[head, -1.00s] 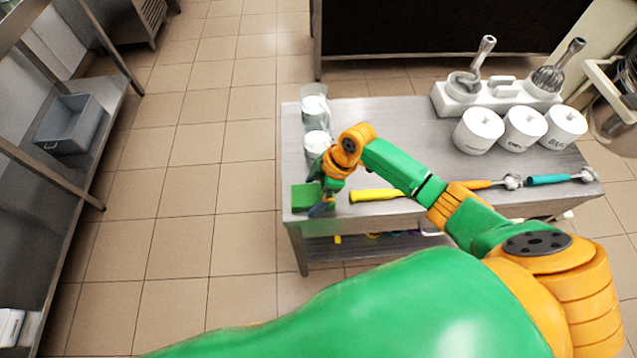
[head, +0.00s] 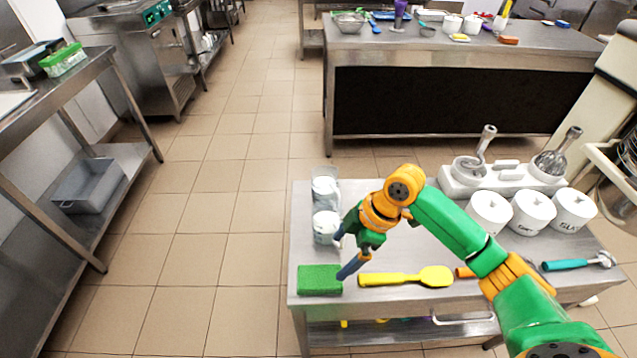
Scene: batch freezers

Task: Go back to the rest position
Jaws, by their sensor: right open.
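My right arm reaches in from the lower right over the steel table (head: 420,318). My right gripper (head: 342,258) is open and empty, pointing down to the left near the table's left end. Its lower finger shows close to the green sponge (head: 319,279); I cannot tell whether they touch. A yellow spatula (head: 405,279) lies just right of the sponge. Two clear containers with white contents (head: 326,190) stand behind the gripper at the table's left edge. My left gripper is not in view.
White lidded jars (head: 531,211) and a white stand with mixer tools (head: 500,178) are at the table's right back. A teal-handled tool (head: 570,265) lies at the right. Tiled floor (head: 215,215) is open at the left, beside a steel shelf with a grey bin (head: 88,186).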

